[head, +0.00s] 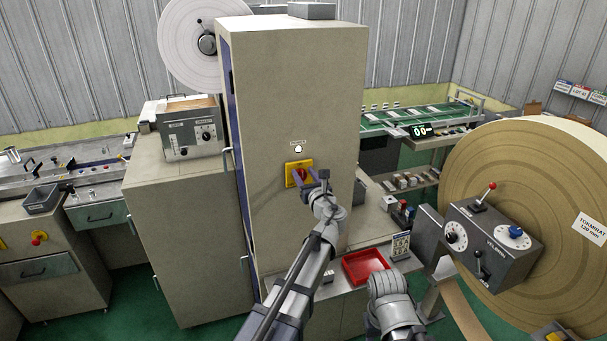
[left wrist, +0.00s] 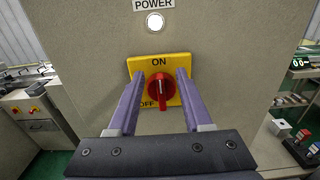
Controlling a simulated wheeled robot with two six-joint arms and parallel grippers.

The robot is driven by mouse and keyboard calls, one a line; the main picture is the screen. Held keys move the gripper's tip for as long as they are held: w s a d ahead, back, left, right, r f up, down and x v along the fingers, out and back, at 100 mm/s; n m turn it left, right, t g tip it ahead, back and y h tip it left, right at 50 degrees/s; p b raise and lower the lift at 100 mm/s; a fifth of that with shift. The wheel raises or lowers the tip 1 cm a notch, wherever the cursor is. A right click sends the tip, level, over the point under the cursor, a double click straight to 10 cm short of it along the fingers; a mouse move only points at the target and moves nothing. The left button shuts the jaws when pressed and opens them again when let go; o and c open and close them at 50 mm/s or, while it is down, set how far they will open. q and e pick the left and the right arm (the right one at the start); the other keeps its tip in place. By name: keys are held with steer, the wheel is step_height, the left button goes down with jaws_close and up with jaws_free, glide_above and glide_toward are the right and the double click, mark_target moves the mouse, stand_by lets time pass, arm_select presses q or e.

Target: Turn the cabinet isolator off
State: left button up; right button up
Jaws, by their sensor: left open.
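The cabinet isolator (head: 291,180) is a red rotary knob on a yellow plate on the front of the tall beige cabinet (head: 295,95). In the left wrist view the red knob (left wrist: 161,89) has its handle about upright, in line with the word ON at the top; OFF is at lower left. A white round lamp (left wrist: 154,22) labelled POWER sits above it. My left gripper (left wrist: 159,74) is open, with its purple fingers on either side of the knob. I cannot tell whether they touch it. In the head view this gripper (head: 308,178) partly covers the plate.
A red tray (head: 365,266) lies on the low bench right of the cabinet. A grey control box (head: 490,240) and a large paper roll (head: 530,185) stand at the right. A lower cabinet (head: 190,220) with a dial unit (head: 190,128) stands to the left.

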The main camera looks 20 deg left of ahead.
arm_select(q)
steer(key=shift+w+a, duration=0.2)
steer(key=shift+w, duration=0.05)
steer(key=shift+c, duration=0.4)
steer(key=shift+s, duration=0.1)
jaws_close()
